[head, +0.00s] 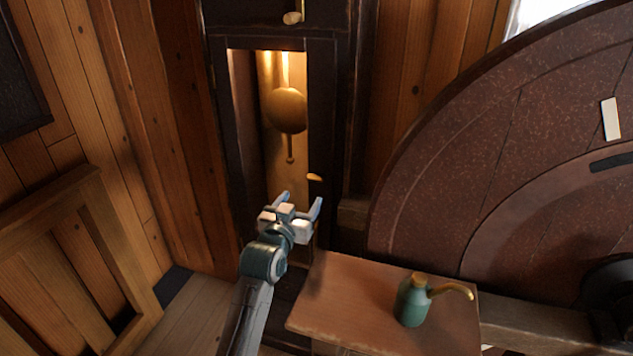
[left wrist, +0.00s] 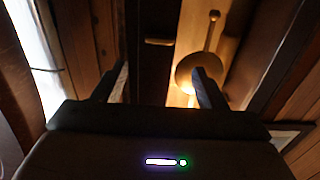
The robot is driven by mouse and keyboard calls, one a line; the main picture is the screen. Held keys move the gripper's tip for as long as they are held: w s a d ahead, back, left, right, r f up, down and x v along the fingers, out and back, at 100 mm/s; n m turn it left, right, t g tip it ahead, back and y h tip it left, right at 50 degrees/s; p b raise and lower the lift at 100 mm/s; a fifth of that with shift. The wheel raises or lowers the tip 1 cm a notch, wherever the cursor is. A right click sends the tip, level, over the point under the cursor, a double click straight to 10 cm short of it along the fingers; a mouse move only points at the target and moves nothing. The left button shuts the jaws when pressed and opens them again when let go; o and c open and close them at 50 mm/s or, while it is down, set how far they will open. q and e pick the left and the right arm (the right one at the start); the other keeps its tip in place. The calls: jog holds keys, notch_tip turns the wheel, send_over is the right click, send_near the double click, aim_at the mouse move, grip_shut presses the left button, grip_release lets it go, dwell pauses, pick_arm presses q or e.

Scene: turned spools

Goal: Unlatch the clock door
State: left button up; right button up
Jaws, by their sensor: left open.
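The tall dark clock case stands against the back wall. Its door (head: 323,120) is a dark frame around a lit opening and looks shut. A brass pendulum (head: 287,110) hangs inside; it also shows in the left wrist view (left wrist: 199,70). A small brass latch (head: 314,178) sits on the door's right stile; it appears as a short bar in the left wrist view (left wrist: 158,41). My left gripper (head: 302,200) is open and empty, just below and in front of the latch, apparently not touching it. My right gripper is in neither view.
A small wooden table (head: 350,300) stands below and right of the clock, with a green oil can (head: 412,302) on it. A large reddish round wheel (head: 500,140) fills the right. A wooden railing (head: 60,260) stands at the left.

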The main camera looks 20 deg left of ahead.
aim_at(314, 179)
pick_arm(q)
jog(key=w+p, duration=0.1)
jog(key=w, duration=0.3)
jog(key=w+p, duration=0.1)
jog(key=w, duration=0.3)
jog(key=shift+w+d, duration=0.2)
jog(key=shift+w, duration=0.1)
jog(key=shift+w+f+p, duration=0.1)
jog(key=shift+w+p, duration=0.2)
jog(key=shift+w, duration=0.2)
jog(key=c, duration=0.9)
jog(key=shift+c, duration=0.4)
